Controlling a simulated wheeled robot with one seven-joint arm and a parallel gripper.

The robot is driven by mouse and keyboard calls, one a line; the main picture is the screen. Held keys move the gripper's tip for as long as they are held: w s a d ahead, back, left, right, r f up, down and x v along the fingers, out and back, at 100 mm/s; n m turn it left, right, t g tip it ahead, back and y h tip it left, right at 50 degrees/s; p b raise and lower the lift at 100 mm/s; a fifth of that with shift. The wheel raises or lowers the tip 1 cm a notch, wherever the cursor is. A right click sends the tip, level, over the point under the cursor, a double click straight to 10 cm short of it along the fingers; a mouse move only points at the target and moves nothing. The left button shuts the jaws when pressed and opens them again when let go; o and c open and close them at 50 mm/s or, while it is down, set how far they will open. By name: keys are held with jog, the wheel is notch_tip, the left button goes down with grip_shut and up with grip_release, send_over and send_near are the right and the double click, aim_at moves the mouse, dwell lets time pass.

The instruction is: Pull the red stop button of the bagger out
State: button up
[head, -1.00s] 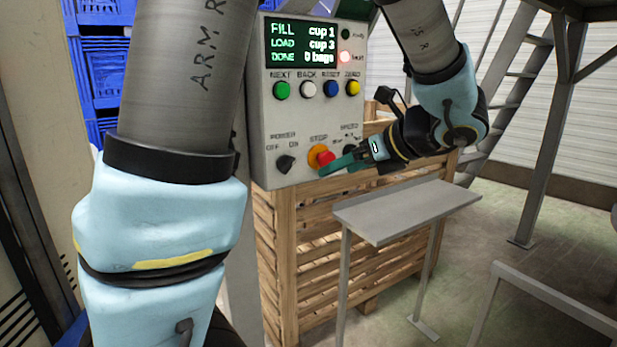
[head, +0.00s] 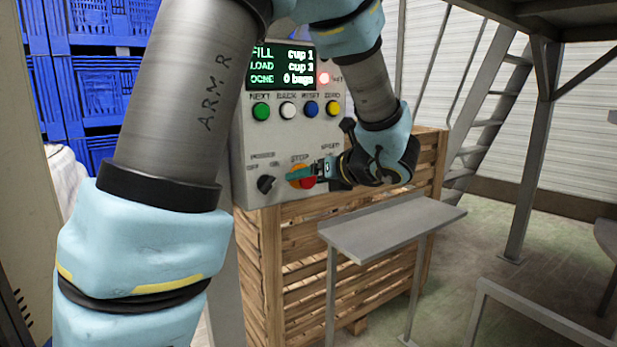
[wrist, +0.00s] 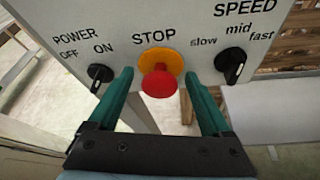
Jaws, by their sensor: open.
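The red stop button (wrist: 159,83) sits on a round orange-yellow base under the word STOP in the wrist view. In the head view the button (head: 308,183) is partly hidden by my gripper (head: 298,174). The bagger's control panel (head: 243,150) is a grey box with a lit display. In the wrist view my gripper (wrist: 158,85) is open, with one green finger on each side of the button. Gaps show between the fingers and the button, and it is held by nothing.
The power knob (wrist: 99,76) is left of the fingers and the speed knob (wrist: 230,65) right of them, both close by. A grey shelf (head: 390,228) stands below my arm. A wooden crate (head: 300,260) is under the panel. Stairs (head: 490,120) rise at the right.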

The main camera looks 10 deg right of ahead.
jog(key=shift+w+a+f, duration=0.1)
jog(key=shift+w, duration=0.05)
grip_shut()
dwell(0.7)
